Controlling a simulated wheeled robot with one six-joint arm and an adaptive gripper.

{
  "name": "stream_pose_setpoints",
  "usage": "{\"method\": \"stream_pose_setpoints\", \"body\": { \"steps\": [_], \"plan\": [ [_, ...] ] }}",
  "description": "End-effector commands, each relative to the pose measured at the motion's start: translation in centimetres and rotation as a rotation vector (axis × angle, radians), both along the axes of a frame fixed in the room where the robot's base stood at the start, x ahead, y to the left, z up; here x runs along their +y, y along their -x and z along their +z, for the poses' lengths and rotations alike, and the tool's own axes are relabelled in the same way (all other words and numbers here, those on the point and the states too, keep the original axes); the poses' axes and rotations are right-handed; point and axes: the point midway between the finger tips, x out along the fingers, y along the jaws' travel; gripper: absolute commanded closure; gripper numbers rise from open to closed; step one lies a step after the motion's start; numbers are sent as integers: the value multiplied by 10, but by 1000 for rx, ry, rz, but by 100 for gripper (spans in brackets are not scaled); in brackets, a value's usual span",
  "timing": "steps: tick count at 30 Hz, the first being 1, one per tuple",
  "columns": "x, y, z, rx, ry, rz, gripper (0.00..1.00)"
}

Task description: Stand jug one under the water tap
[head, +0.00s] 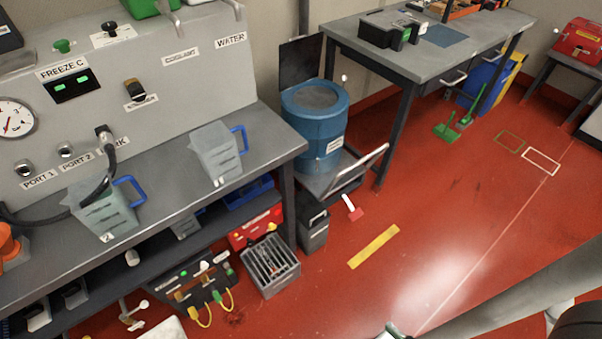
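A clear grey jug with a blue handle (215,152) stands upright on the right part of the grey bench. Its small front mark is too small to read surely; the other jug (100,212), farther left, is marked 2. The water tap (236,9) shows partly at the top edge, above the WATER label on the wall panel. The right jug is on the bench below that label; I cannot tell whether it is directly under the spout. My arm crosses the lower right corner, and my gripper is not in view.
The coolant tap (173,20) is left of the water tap. A dark hose (98,185) hangs by jug 2. The red floor (440,230) at centre right is mostly clear.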

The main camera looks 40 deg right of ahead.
Motion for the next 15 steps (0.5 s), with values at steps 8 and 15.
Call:
{"method": "stream_pose_setpoints", "body": {
  "steps": [8, 15],
  "plan": [
    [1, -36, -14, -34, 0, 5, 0],
    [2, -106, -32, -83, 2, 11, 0]
  ]
}}
